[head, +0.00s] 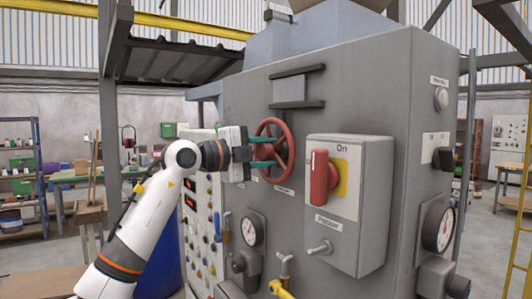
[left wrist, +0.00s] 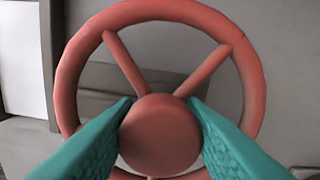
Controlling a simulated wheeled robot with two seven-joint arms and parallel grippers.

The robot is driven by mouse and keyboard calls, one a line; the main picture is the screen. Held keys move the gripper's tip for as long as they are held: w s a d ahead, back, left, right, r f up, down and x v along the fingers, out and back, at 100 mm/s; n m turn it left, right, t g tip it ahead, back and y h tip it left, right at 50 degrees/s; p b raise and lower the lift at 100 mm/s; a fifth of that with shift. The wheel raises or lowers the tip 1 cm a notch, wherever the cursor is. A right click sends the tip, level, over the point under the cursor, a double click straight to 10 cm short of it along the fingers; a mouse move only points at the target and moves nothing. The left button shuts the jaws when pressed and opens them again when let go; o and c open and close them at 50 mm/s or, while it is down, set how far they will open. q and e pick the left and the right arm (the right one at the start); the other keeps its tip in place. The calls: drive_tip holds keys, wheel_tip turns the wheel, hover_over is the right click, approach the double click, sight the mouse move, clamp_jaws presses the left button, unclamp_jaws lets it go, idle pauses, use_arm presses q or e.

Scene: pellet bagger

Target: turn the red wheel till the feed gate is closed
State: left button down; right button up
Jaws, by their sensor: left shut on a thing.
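The red wheel (head: 285,150) is mounted on the front of the grey machine. My left gripper (head: 268,150) reaches it from the left, with its teal fingers at the wheel. In the left wrist view, the wheel's rim (left wrist: 254,75), spokes and round hub (left wrist: 160,134) fill the picture. The two teal fingers (left wrist: 160,125) are shut on the hub from both sides. Above the wheel, a grey plate (head: 290,88) sits between two dark horizontal rails; it may be the feed gate. My right gripper is not in view.
Right of the wheel, a switch box (head: 350,205) with a red handle (head: 322,176) juts out. Below are a gauge (head: 251,228) and a yellow-handled valve (head: 281,288). An indicator panel (head: 198,215) and a blue drum (head: 160,245) stand left, near my left arm.

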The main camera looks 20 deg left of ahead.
use_arm(q)
drive_tip(key=n, duration=0.6)
drive_tip(key=shift+r+n, duration=0.1)
drive_tip(key=shift+n, duration=0.2)
idle(0.4)
drive_tip(key=c, duration=0.9)
unclamp_jaws()
drive_tip(key=shift+a, duration=0.1)
drive_tip(key=b+v, duration=0.4)
drive_tip(key=v, duration=0.8)
